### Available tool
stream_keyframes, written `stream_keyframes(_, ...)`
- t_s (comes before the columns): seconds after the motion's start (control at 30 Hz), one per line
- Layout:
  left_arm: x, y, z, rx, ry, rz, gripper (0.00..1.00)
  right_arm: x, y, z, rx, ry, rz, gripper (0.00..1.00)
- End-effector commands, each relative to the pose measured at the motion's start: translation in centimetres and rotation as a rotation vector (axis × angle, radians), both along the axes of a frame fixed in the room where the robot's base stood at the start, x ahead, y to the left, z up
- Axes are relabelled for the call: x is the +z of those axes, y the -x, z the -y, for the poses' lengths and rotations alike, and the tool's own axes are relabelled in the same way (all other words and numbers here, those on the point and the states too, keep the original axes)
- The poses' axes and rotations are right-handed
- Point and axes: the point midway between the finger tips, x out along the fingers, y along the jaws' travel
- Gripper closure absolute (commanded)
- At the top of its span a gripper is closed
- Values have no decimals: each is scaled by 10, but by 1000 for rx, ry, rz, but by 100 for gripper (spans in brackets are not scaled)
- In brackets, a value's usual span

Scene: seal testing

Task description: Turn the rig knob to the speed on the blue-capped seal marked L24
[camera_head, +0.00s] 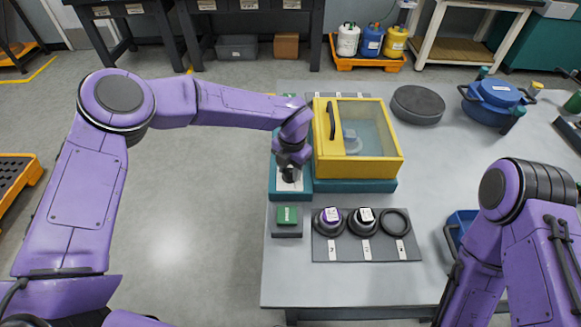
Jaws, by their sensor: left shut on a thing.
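The test rig has a yellow housing (323,165) with a clear lid window, on a teal base (350,186). A pale part shows dimly inside. My left gripper (289,170) points down at the rig's left side and is shut on the small dark knob (289,177) on the pale dial plate; the gripper hides part of the dial. A left seal (328,222) with a purple-white tag and a middle seal (362,222) with a white tag sit on a grey holder. Their markings are too small to read. My right gripper is not in view; only its arm shows.
A dark ring (395,222) lies at the right of the holder (340,253). A dark round disc (418,103) and a blue pot (495,98) stand behind. The table front (350,288) is clear.

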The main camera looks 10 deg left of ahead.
Motion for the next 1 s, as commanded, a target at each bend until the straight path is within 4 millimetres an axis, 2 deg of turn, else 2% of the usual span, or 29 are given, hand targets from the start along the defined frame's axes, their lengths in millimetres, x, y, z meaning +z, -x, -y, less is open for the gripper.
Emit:
stream_keyframes(0.43,1,-1,0,-10,0,4,91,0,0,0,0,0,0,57)
stream_keyframes(0.47,1,-1,0,-10,0,4,51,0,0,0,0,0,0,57)
stream_keyframes(0.5,1,-1,0,-10,0,4,38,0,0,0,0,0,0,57)
stream_keyframes(0.53,1,-1,0,-10,0,4,35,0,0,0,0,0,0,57)
stream_keyframes(0.83,3,-1,0,-9,0,2,35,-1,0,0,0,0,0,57)
stream_keyframes(1.0,30,-1,1,-8,2,6,35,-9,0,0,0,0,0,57)
